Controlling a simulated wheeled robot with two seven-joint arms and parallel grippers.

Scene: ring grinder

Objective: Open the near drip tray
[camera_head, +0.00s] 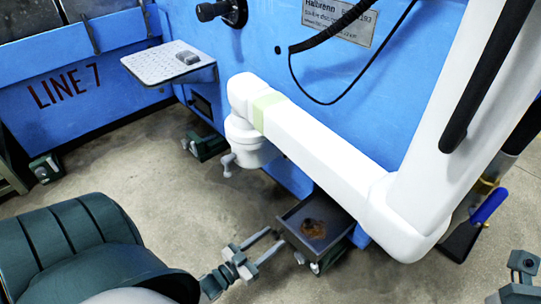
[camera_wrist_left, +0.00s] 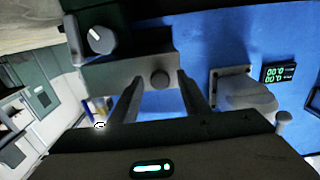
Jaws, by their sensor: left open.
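The near drip tray (camera_head: 292,212) is a dark, shallow tray low on the blue machine, with a brown stain inside. It sticks out from under the machine. My left gripper (camera_head: 277,242) is open at the tray's front, low over the floor.
A white jointed arm (camera_head: 320,140) hangs across the machine above the tray. A blue-handled tool (camera_head: 487,207) stands right of the tray. Green machine feet (camera_head: 205,143) stand on the floor; concrete left of the tray is clear.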

